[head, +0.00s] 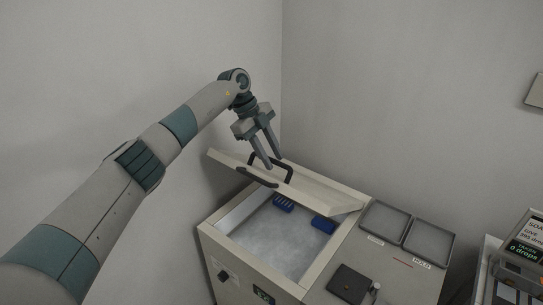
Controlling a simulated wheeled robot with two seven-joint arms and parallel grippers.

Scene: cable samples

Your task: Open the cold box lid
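The cold box (222,262) stands at the lower middle, a pale chest with a frosty white inside. Its pale lid (318,190) is raised and tilted along the back, so the inside shows. A black handle (289,170) is on the lid. My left gripper (273,163) points down at the handle, its two fingers apart with a gap between them. Its tips overlap the handle in this view; I cannot tell whether they touch it. My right gripper is not in view.
Two blue racks (283,203) (323,224) sit inside the box at its back. Right of it, the counter holds two grey framed trays (385,221) (429,243) and a black square device (349,284). A machine with a display (524,251) stands far right. Grey walls close in behind.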

